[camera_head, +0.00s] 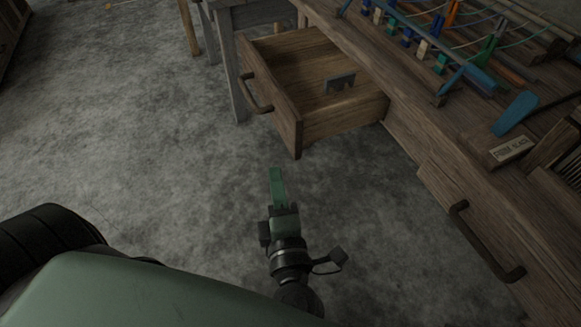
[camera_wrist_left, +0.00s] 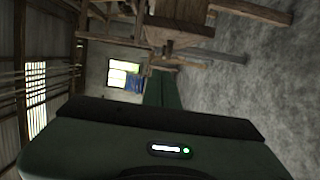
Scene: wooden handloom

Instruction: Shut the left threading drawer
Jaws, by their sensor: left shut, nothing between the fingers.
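The left threading drawer (camera_head: 339,121) is pulled open from the loom bench in the head view. Its front panel (camera_head: 272,107) has a dark bar handle (camera_head: 256,93) and faces left. A small grey metal piece (camera_head: 340,83) is inside. My left gripper (camera_head: 277,172) is shut and empty, below the drawer front in the picture and apart from it. In the left wrist view the green fingers (camera_wrist_left: 167,88) show closed together, with wooden furniture beyond them. My right gripper is not in view.
A second drawer (camera_head: 500,235) with a dark handle (camera_head: 484,243) is at the right and looks closed. The bench top (camera_head: 450,112) carries colored pegs, threads and a blue tool (camera_head: 514,113). Grey floor (camera_head: 150,120) is clear left of the drawer.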

